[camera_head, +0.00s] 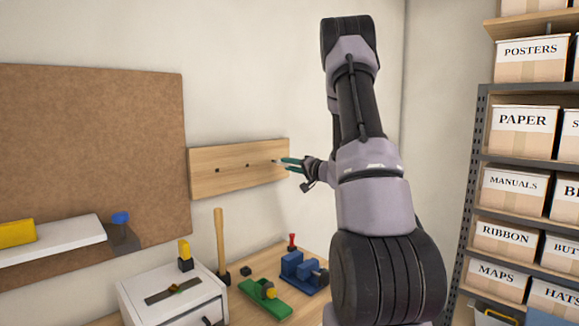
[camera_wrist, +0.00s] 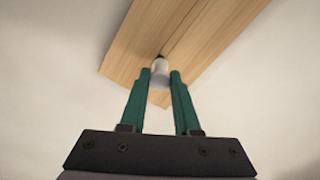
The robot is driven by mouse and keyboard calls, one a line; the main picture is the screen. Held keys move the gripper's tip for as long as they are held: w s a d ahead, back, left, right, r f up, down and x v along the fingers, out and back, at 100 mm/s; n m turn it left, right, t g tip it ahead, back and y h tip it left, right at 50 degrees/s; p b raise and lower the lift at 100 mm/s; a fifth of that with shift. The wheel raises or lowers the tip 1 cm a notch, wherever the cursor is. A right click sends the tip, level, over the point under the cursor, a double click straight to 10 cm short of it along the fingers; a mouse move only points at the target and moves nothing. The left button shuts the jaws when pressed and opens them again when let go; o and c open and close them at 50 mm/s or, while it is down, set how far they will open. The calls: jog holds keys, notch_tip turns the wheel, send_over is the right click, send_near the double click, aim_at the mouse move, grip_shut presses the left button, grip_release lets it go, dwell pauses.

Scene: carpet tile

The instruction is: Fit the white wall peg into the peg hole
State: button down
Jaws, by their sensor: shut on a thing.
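The white wall peg (camera_wrist: 160,77) is between the green fingertips of my gripper (camera_wrist: 160,73), which is shut on it. The peg points away from the wrist toward the wooden board (camera_head: 230,180) on the wall. In the wrist view its far end meets a dark spot on the board (camera_wrist: 190,40); I cannot tell whether it is inside a hole or just in front of one. In the head view my gripper (camera_head: 285,164) is at the board's right end. Two dark holes, a left hole (camera_head: 217,170) and a middle hole (camera_head: 248,165), show empty.
A brown pinboard (camera_head: 90,130) and a white shelf (camera_head: 50,240) are on the left. A wooden-handled tool (camera_head: 220,240), a blue vise (camera_head: 298,268), a green tool (camera_head: 265,298) and a white drawer box (camera_head: 175,295) stand below. Boxed shelving (camera_head: 475,170) is at the right.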

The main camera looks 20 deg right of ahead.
jog(key=shift+x, duration=1.65)
jog(key=c, duration=0.6)
grip_release()
jog(key=shift+o, duration=0.2)
jog(key=v, duration=1.1)
jog(key=shift+a+r, duration=0.1)
